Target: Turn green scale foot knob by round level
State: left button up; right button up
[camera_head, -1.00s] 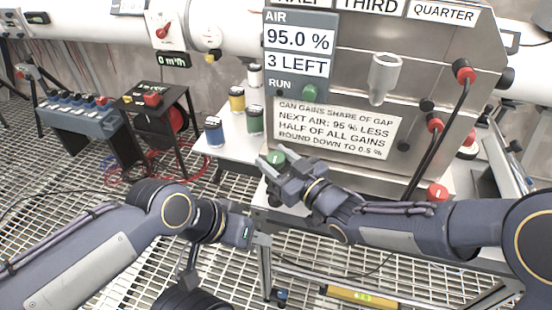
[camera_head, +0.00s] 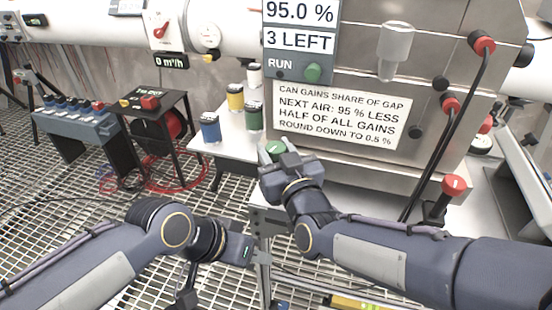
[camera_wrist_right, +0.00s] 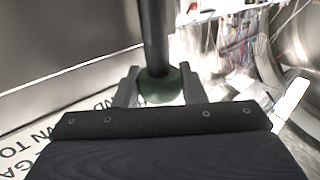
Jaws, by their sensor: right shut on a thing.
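The green knob (camera_head: 276,148) stands at the front left corner of the white table, below the steel cabinet. My right gripper (camera_head: 277,160) is shut on it. In the right wrist view, the green knob (camera_wrist_right: 160,86) sits between the two fingers, with a dark post running up from it. My left gripper (camera_head: 248,250) is low in the middle, apart from the table's front leg, with nothing seen in it; its finger gap is unclear. A yellow bar with a green window, like a level (camera_head: 358,304), is partly cut off at the bottom edge.
Blue (camera_head: 210,128), yellow (camera_head: 235,97) and green (camera_head: 254,115) cans stand on the table behind the knob. A red-topped knob (camera_head: 454,186) and black cables are on the right. A dark stand with a red reel (camera_head: 168,122) is left. The floor is open grating.

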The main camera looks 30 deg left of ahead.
jog(key=shift+r, duration=0.1)
dwell(0.3)
jog(key=o, duration=1)
jog(key=shift+c, duration=0.2)
jog(key=v, duration=0.8)
jog(key=shift+a, duration=0.15)
